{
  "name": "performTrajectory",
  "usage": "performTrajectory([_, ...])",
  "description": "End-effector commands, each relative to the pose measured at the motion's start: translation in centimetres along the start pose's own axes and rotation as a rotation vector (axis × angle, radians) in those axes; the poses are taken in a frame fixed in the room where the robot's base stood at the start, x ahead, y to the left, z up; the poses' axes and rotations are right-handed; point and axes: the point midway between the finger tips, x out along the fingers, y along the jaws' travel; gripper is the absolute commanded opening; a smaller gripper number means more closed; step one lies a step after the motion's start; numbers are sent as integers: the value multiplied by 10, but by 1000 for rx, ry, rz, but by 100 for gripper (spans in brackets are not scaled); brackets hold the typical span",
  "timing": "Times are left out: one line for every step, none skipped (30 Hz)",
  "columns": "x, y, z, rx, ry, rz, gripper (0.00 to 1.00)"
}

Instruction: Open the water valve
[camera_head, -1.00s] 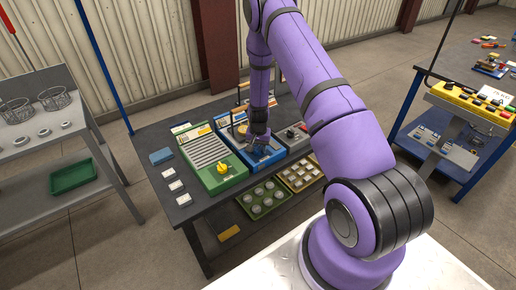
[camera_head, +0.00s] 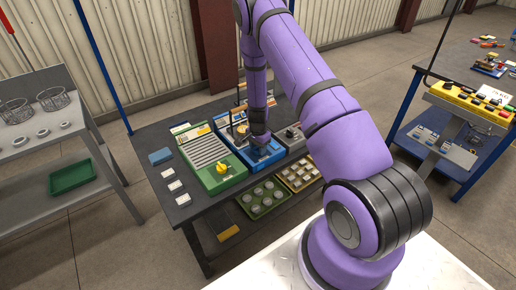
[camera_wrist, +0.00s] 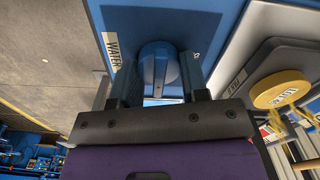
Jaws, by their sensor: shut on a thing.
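The water valve is a round blue knob (camera_wrist: 157,62) with a raised bar, on a blue panel (camera_wrist: 205,18) with a white "WATER" label (camera_wrist: 111,50). In the head view this blue panel (camera_head: 268,163) is on the dark workbench. My gripper (camera_wrist: 156,82) is over the knob in the wrist view, with one finger on each side, shut on it. In the head view my gripper (camera_head: 259,141) is down at the panel, and my arm hides most of the knob.
A green panel (camera_head: 217,180) with a yellow knob stands left of the blue panel, and a grey panel (camera_head: 294,140) stands right. A yellow disc (camera_wrist: 281,90) is close to my gripper in the wrist view. Trays of parts (camera_head: 262,207) are on the lower shelf.

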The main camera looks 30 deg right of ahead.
Motion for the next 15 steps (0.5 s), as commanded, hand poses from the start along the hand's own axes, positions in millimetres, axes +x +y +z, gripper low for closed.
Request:
performTrajectory([0,0,0,4,1,-1,17])
performTrajectory([0,0,0,4,1,-1,17])
performTrajectory([0,0,0,5,1,-1,17])
performTrajectory([0,0,0,5,0,-1,17])
performTrajectory([0,0,0,5,0,-1,17])
performTrajectory([0,0,0,5,0,-1,17])
performTrajectory([0,0,0,4,0,-1,17])
performTrajectory([0,0,0,4,0,-1,17])
performTrajectory([0,0,0,4,0,-1,17])
performTrajectory([0,0,0,4,0,-1,17])
performTrajectory([0,0,0,4,0,-1,43])
performTrajectory([0,0,0,4,0,-1,52])
performTrajectory([0,0,0,4,0,-1,59])
performTrajectory([0,0,0,4,0,-1,66])
performTrajectory([0,0,0,4,0,-1,67])
